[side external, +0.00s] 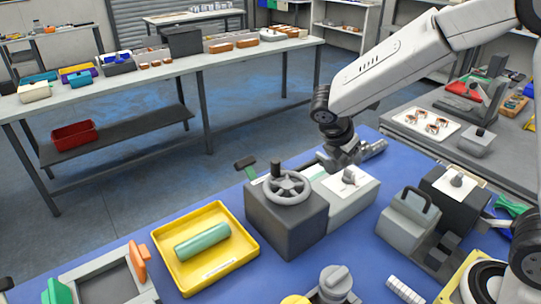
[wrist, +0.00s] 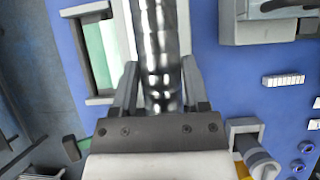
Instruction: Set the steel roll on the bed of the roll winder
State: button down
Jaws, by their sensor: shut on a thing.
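The steel roll (wrist: 160,45) is a shiny metal cylinder with dark and bright bands. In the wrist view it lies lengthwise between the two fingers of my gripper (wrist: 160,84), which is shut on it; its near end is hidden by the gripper. In the side view my gripper (side external: 350,153) is above the far side of the blue table, by a dark grey machine with a handwheel (side external: 287,187) and a light grey block beside it. The roll is small and partly hidden there. I cannot tell for sure which machine is the roll winder.
A yellow tray (side external: 250,248) holds a green roll (side external: 202,241). A grey frame (side external: 85,294) with orange and green knobs stands at the front left. A grey unit with a black handle (side external: 409,214) stands to the right. Blue tabletop (side external: 235,190) shows between them.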

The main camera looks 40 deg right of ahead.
jog(key=shift+w+f, duration=0.1)
jog(key=shift+w, duration=0.05)
jog(key=w+f, duration=0.4)
jog(key=w, duration=0.4)
send_over(309, 174)
jog(key=s+a, duration=0.1)
jog(key=a, duration=0.1)
notch_tip(309, 174, down, 4)
jog(key=shift+s+f, duration=0.15)
jog(key=shift+f, duration=0.05)
jog(key=shift+w+f, duration=0.35)
jog(key=shift+f, duration=0.05)
jog(key=shift+w+f, duration=0.3)
jog(key=shift+f, duration=1.5)
jog(key=shift+f, duration=0.1)
